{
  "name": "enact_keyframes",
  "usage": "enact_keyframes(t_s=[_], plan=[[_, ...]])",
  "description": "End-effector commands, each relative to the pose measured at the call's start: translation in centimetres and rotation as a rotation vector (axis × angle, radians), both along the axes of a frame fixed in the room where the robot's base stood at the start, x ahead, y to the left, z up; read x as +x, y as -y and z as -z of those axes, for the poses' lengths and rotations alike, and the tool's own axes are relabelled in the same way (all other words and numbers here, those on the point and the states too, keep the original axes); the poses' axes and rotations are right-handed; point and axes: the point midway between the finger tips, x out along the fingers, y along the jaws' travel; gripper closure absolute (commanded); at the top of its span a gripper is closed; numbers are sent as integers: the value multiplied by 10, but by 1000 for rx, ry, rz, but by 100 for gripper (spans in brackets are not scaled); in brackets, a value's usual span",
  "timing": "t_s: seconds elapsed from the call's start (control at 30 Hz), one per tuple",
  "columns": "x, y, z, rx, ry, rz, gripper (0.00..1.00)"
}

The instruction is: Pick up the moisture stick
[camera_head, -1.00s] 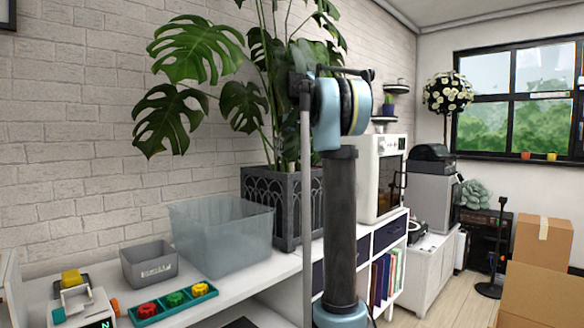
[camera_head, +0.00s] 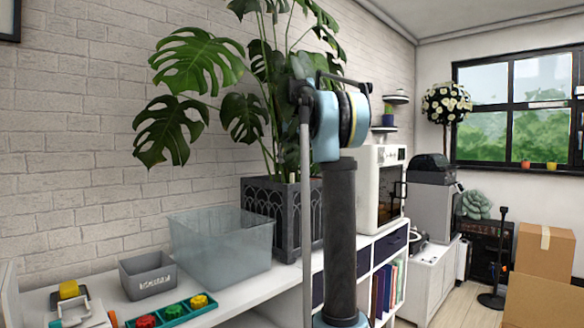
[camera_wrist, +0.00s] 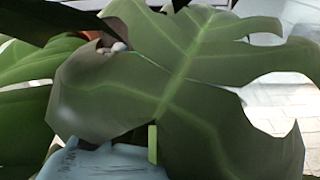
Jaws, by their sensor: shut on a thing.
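In the wrist view, my pale blue gripper (camera_wrist: 105,163) is at the bottom edge, partly covered by a large monstera leaf (camera_wrist: 200,95). A short light green upright bar, which looks like the moisture stick (camera_wrist: 152,143), stands at the gripper's right part. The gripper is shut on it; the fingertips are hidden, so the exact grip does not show. In the head view the monstera (camera_head: 200,65) stands in a dark patterned planter (camera_head: 260,198), partly behind my arm.
A translucent bin (camera_head: 220,250), a small grey labelled box (camera_head: 148,276) and a teal tray (camera_head: 172,316) with coloured knobs are on the white bench to the left. A white cabinet machine (camera_head: 375,190) stands right of the planter. Leaves crowd around the gripper.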

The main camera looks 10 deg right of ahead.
Motion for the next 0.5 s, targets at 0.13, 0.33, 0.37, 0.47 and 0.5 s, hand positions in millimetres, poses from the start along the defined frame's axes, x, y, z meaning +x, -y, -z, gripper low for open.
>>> enact_keyframes(t_s=[0.13,0.33,0.37,0.47,0.5], plan=[[0,0,-29,0,0,0,64],[1,0,-72,0,0,0,64],[1,0,-79,0,0,0,64],[1,0,-98,0,0,0,64],[0,0,-105,0,0,0,64]])
